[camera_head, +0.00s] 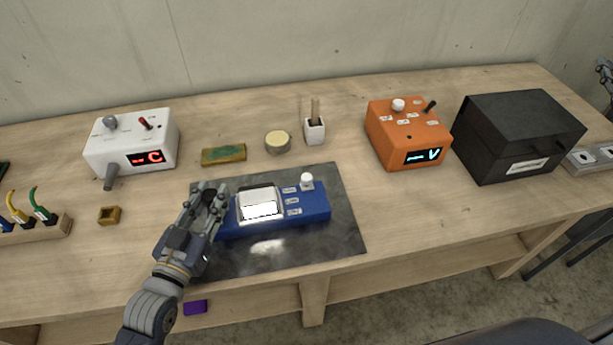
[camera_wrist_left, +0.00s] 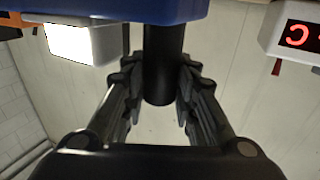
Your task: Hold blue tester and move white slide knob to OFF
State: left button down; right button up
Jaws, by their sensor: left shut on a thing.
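The blue tester (camera_head: 276,219) lies on the dark mat with a white-framed screen and a column of small labels, too small to read. The white slide knob (camera_head: 307,182) stands at its upper right, near the topmost label. My left gripper (camera_head: 215,196) is at the tester's left end. In the left wrist view my left gripper (camera_wrist_left: 160,95) is shut around a black cylindrical handle (camera_wrist_left: 162,60) that joins the blue tester body (camera_wrist_left: 150,10). A grey mechanical shape at the right edge, perhaps my right gripper (camera_head: 605,76), is cut off and its fingers are unclear.
The dark mat (camera_head: 340,235) has bare room right of the tester. A white box (camera_head: 130,152) with a red display stands left; an orange box (camera_head: 395,140) and a black case (camera_head: 500,130) stand right. A round tin (camera_head: 278,141) and white holder (camera_head: 314,132) stand behind.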

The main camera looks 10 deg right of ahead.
jog(key=w+a+r+n+t+y, duration=0.2)
jog(key=a+r+n+y, duration=0.1)
jog(key=a+r+n, duration=0.35)
jog(key=n+g+y, duration=0.9)
jog(key=n+y, duration=0.9)
jog(key=n, duration=1.1)
send_near(306, 176)
jog(key=shift+s+d+f+m, duration=0.15)
jog(key=shift+s+d, duration=0.15)
jog(key=shift+d, duration=0.15)
jog(key=shift+s+d+f+m, duration=0.15)
jog(key=shift+s+d, duration=0.15)
jog(key=shift+d, duration=0.2)
jog(key=shift+a, duration=0.35)
jog(key=x, duration=1.1)
jog(key=shift+w+a, duration=0.25)
grip_shut()
